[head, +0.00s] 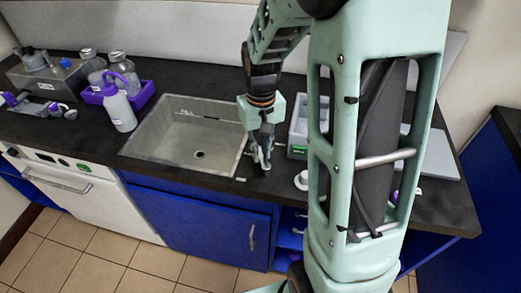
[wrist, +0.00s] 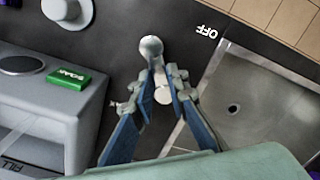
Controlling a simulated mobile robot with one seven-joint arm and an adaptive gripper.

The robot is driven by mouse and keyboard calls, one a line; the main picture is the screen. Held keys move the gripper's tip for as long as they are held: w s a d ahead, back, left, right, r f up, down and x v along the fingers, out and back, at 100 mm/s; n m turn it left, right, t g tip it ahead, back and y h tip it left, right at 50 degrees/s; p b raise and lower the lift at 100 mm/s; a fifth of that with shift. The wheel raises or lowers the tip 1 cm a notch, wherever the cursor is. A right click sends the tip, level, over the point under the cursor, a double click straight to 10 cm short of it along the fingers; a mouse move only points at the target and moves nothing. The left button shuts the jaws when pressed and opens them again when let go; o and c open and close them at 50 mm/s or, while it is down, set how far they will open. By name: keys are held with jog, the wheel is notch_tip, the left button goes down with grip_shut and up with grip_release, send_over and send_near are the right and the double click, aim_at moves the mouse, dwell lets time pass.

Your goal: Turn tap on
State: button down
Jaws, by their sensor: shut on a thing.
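The tap's pale lever with a round knob (wrist: 151,46) shows between my fingertips in the wrist view. My gripper (wrist: 166,76) is shut on this lever, with the knob sticking out past the fingertips. A white round part (wrist: 162,95) lies between the fingers, nearer the palm. An OFF label (wrist: 207,32) is on the dark counter, right of the knob and apart from it. In the head view my gripper (head: 263,160) points down at the counter just right of the sink (head: 208,163). The rest of the tap is hidden there by my gripper.
In the head view, a purple tray (head: 143,93) with bottles stands left of the sink. Blue cabinets (head: 205,220) are below.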

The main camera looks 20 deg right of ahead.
aim_at(261, 156)
jog(key=c, duration=1.9)
grip_release()
notch_tip(261, 156, up, 12)
jog(key=shift+r, duration=0.1)
